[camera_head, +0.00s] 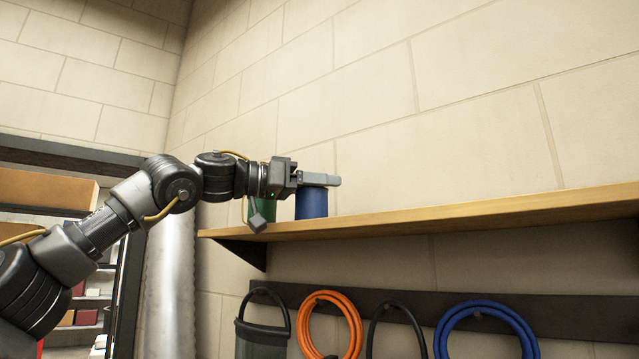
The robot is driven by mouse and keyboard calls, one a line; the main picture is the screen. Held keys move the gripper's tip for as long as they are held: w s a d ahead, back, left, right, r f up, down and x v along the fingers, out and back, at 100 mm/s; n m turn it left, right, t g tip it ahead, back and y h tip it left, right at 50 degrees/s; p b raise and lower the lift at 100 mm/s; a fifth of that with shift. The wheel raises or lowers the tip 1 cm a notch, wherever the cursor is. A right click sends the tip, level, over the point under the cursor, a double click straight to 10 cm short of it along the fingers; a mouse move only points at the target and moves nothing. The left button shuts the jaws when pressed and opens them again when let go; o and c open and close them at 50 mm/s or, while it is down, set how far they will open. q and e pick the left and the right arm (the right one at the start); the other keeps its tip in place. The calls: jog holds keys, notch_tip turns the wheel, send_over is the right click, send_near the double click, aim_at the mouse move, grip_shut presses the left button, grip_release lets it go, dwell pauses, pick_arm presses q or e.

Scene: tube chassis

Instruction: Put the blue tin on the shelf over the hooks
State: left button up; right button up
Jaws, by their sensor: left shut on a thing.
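The blue tin (311,204) is at the left part of the wooden shelf (430,216), its lower edge at the height of the shelf board. I cannot tell whether it rests on the board or is just above it. My left gripper (320,179) is shut on the tin at its top, reaching in from the left. The gripper hides the tin's upper rim. Below the shelf, a dark rail (400,300) carries the hooks, mostly hidden by what hangs there. My right gripper is not in view.
A green tin (262,210) stands just left of the blue one, partly behind my arm. An orange coil (330,294), a blue coil (486,306), a black loop and a dark bag (262,338) hang below. The shelf's right side is clear. A silver pipe (172,290) runs up at left.

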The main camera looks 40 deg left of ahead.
pick_arm(q)
jog(key=shift+w+d, duration=0.1)
jog(key=shift+d, duration=0.2)
jog(key=shift+w+d+f, duration=0.1)
jog(key=o, duration=0.8)
jog(key=shift+w, duration=0.1)
jog(key=o, duration=0.3)
jog(key=shift+a, duration=0.2)
jog(key=shift+s, duration=0.2)
jog(key=shift+s, duration=0.15)
jog(key=b+v, duration=0.4)
jog(key=v, duration=0.7)
jog(key=shift+s+a, duration=0.2)
jog(key=shift+a, duration=0.05)
